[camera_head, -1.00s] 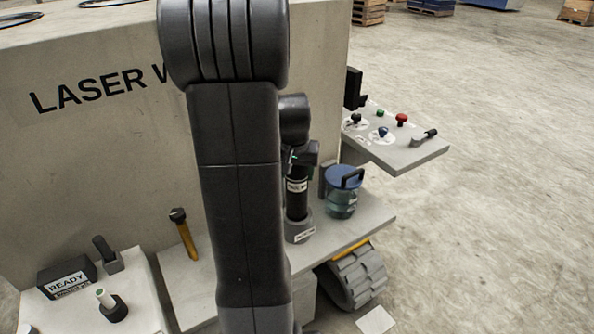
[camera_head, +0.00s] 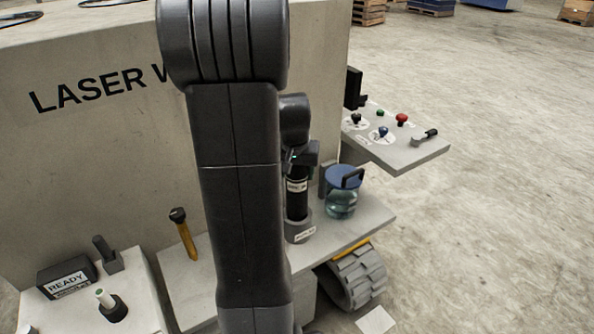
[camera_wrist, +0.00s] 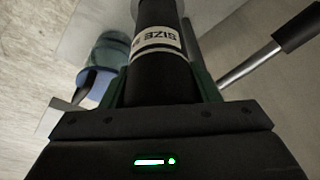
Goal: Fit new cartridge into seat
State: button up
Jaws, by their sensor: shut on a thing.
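The cartridge (camera_head: 297,198) is a black upright cylinder with a white label band. My gripper (camera_head: 298,160) is shut on its upper part, seen past my arm. In the wrist view the cartridge (camera_wrist: 157,75) runs between my gripper's fingers (camera_wrist: 165,88), its band printed "SIZE". The cartridge's lower end is at a grey round seat (camera_head: 299,229) with a white tag, on the grey shelf. I cannot tell how deep the cartridge sits in it.
A blue-lidded jar (camera_head: 342,193) with a black handle stands close to the right of the seat on the shelf (camera_head: 372,218). A control panel (camera_head: 395,150) with knobs juts out behind. A yellow-handled tool (camera_head: 184,234) and a READY box (camera_head: 67,278) are at left.

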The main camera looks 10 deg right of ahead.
aim_at(295, 171)
jog(key=shift+f+b, duration=3.75)
jog(key=shift+f, duration=1)
jog(key=o, duration=1.7)
jog(key=shift+o, duration=0.2)
jog(key=p+v, duration=0.1)
jog(key=v, duration=1.3)
jog(key=shift+f, duration=0.1)
jog(key=x, duration=1.3)
jog(key=shift+w+d+f+b, duration=0.1)
jog(key=shift+f+b, duration=0.25)
jog(key=shift+r, duration=0.25)
